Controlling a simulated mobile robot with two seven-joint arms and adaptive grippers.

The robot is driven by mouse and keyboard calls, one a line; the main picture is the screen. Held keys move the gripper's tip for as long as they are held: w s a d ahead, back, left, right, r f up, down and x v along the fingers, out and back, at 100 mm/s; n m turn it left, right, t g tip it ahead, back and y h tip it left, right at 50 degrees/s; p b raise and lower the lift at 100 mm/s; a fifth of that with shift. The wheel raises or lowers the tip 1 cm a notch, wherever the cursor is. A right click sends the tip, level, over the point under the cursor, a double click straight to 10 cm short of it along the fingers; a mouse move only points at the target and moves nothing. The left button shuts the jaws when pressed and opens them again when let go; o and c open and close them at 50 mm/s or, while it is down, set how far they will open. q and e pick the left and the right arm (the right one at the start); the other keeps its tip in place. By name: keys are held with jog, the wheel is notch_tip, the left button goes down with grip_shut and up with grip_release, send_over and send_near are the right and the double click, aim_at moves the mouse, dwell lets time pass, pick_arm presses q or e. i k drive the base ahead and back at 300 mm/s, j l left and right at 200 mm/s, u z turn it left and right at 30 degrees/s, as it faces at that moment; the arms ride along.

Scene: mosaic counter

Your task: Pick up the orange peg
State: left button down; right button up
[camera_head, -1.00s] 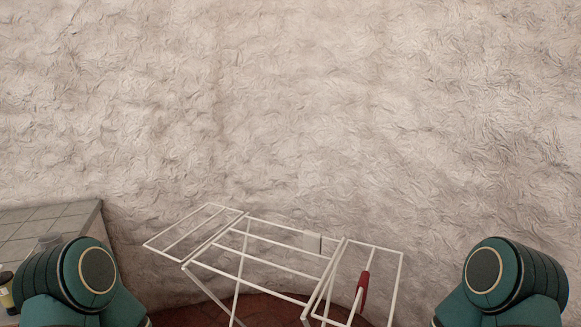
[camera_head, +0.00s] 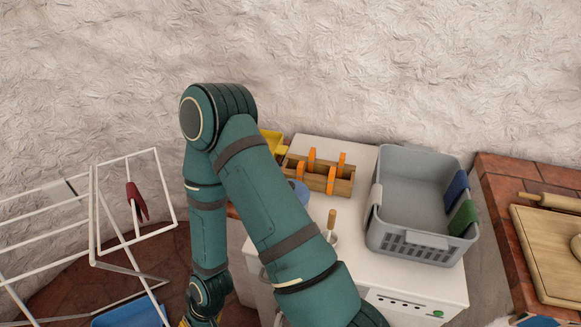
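Orange pegs stand upright in a wooden holder (camera_head: 318,181) on a white appliance. One orange peg (camera_head: 311,160) is at the back left, one (camera_head: 331,180) at the front, and one (camera_head: 341,165) at the right. I cannot tell which one the task means. One green arm of mine, apparently the right, crosses the picture to the left of the holder, its forearm hanging down to the bottom edge. Its gripper is not clearly seen there. My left gripper is out of view.
A grey basket (camera_head: 410,205) with blue and green cloths stands right of the holder. A white drying rack (camera_head: 95,210) is left. A tiled counter (camera_head: 495,170) with a cutting board (camera_head: 540,245) is at right.

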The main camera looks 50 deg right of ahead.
aim_at(300, 167)
jog(key=z, duration=0.45)
jog(key=k+j+z, duration=0.1)
jog(key=z, duration=0.8)
jog(key=k+z, duration=0.1)
jog(key=z, duration=0.35)
jog(key=j+u, duration=0.45)
jog(key=j, duration=1.15)
jog(key=z, duration=1.1)
jog(key=k+l, duration=0.05)
